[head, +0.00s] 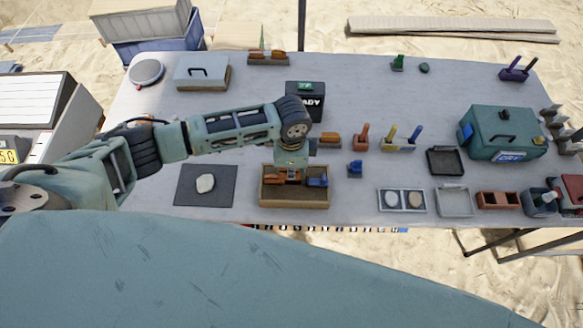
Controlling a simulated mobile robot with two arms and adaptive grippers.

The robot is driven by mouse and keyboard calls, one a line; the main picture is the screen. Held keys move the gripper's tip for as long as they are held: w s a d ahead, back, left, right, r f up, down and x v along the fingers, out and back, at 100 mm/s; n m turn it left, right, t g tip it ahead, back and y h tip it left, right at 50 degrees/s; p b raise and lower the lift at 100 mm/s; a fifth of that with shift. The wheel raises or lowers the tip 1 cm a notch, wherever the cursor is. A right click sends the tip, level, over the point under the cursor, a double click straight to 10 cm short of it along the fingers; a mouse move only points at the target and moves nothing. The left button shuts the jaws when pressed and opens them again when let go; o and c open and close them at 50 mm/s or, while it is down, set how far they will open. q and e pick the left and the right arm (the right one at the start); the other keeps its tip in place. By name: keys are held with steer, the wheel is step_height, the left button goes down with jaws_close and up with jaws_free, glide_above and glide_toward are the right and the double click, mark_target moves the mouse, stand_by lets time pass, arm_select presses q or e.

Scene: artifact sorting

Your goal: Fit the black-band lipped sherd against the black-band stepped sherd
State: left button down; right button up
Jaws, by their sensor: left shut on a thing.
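My left gripper (292,172) points down over a wooden-rimmed tray of brown sand (295,198), close to its far side. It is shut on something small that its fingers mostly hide. An orange-brown sherd-like piece (272,179) shows in the tray just left of the fingers. A blue block-like piece (317,181) shows just right of them. I cannot make out black bands, a lip or a step at this size. I cannot tell whether the held thing touches either piece. My right gripper is out of view.
A dark mat with a pale stone (205,183) lies left of the tray. A blue piece (355,169) stands to its right, beyond it a rack with an orange piece (329,139). A black box (304,100) stands behind my arm. A teal case (503,134) is far right.

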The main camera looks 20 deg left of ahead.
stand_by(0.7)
arm_select(q)
steer(key=shift+p, duration=0.35)
steer(key=shift+p, duration=0.3)
stand_by(0.4)
steer(key=shift+f+b, duration=1.35)
steer(key=shift+f, duration=1)
steer(key=c, duration=1.8)
jaws_free()
steer(key=shift+r, duration=0.1)
step_height(320, 180, up, 12)
steer(key=shift+f, duration=0.1)
